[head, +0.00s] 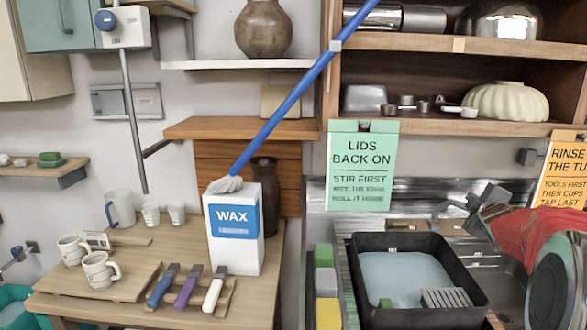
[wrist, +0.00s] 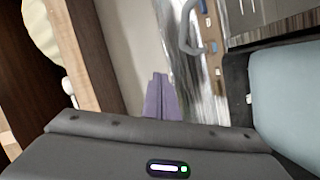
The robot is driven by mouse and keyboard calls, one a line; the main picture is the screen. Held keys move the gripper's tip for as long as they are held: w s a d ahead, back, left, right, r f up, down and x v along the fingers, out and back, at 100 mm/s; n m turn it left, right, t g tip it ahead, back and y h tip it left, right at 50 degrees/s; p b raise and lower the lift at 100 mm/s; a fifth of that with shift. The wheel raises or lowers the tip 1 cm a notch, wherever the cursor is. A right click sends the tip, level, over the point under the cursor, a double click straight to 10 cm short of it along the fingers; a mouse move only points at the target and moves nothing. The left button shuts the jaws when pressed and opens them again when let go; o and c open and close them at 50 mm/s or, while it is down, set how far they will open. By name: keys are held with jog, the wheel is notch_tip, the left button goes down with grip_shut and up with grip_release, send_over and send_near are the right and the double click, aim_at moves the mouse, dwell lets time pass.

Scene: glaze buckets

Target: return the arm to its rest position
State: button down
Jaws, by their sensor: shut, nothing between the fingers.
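My arm enters the head view from the right edge, with a red sleeve and a round dark joint. My gripper (head: 443,207) is at its end, pointing left above the back right of the black tub. In the wrist view, the purple fingers of my gripper (wrist: 159,78) are together, with nothing between them. They point toward the metal backsplash and the shelf side. Part of my arm is cut off by the right edge of the head view.
A black tub (head: 365,293) of pale liquid stands below my gripper. Signs, one green (head: 361,168) and one orange (head: 562,172), hang under the wooden shelves (head: 470,45). A wax carton (head: 246,252) and a blue pole (head: 290,100) stand left. Open air lies between carton and gripper.

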jog(key=s+a+r+m+g, duration=0.2)
jog(key=s+a+m, duration=0.2)
jog(key=s+a, duration=0.5)
jog(key=s+a+f+m+g+y, duration=0.1)
jog(key=s+a+f, duration=0.3)
jog(key=s+a, duration=0.4)
jog(key=s+a+f+m+g+y, duration=0.2)
jog(key=s+a, duration=0.7)
jog(key=s, duration=0.5)
jog(key=s+a+f+m+g+y, duration=0.2)
jog(key=s+a+f, duration=0.5)
jog(key=s, duration=0.4)
jog(key=shift+a+m+g, duration=0.6)
jog(key=shift+a+g, duration=0.1)
jog(key=shift+g, duration=0.4)
jog(key=shift+w, duration=0.1)
